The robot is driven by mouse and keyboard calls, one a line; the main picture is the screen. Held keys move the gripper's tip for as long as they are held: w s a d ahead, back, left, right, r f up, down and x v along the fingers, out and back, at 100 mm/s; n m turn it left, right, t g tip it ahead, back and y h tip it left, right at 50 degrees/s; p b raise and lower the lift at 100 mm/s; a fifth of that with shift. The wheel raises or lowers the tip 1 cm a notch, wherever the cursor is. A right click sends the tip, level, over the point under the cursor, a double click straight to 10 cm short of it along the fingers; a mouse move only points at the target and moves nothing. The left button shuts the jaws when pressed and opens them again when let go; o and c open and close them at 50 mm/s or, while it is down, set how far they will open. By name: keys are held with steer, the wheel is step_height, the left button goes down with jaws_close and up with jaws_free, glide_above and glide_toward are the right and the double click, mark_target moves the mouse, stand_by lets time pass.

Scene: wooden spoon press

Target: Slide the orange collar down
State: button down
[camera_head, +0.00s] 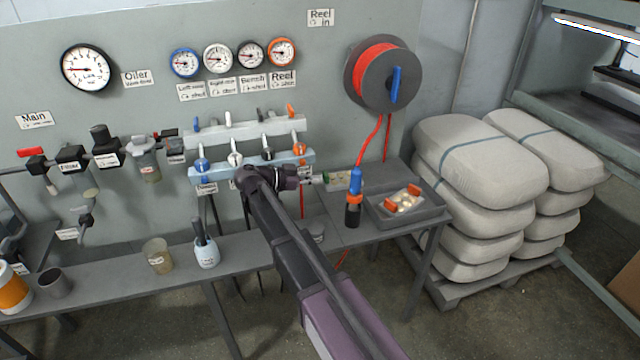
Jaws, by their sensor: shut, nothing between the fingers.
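An orange collar (353,197) sits around an upright fitting, between its blue upper part (355,178) and its black lower part (352,216). My gripper (317,180) is to the left of the fitting, in front of the wall panel and at about the height of the blue part. It looks shut and holds nothing, with a visible gap between it and the collar. My arm hides part of the bench and of the panel's lower valve row.
A grey tray (436,213) with orange-ended parts lies right of the fitting. A hose reel (383,76) hangs above. Valve rows (240,132) and gauges line the panel. A cup (157,257) and a holder (205,254) stand on the left bench. Stacked sacks (480,170) stand right.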

steer(key=b, duration=0.3)
glide_above(347, 196)
steer(key=a, duration=0.1)
step_height(347, 196, down, 3)
steer(key=shift+s+a+f+b, duration=0.15)
steer(key=shift+s+f+b, duration=0.05)
steer(key=shift+f+b, duration=0.6)
steer(key=shift+s+a+f+b, duration=0.1)
steer(key=shift+s+f+b, duration=0.05)
steer(key=shift+f+b, duration=0.6)
steer(key=shift+f+b, duration=1.1)
steer(key=shift+f, duration=0.05)
steer(key=shift+s, duration=0.1)
steer(key=shift+r, duration=0.25)
steer(key=s+a+r+p, duration=0.2)
steer(key=a+r+p, duration=0.4)
steer(key=a, duration=0.3)
steer(key=shift+s+a+p, duration=0.15)
steer(key=shift+s+p, duration=0.15)
steer(key=shift+p, duration=0.05)
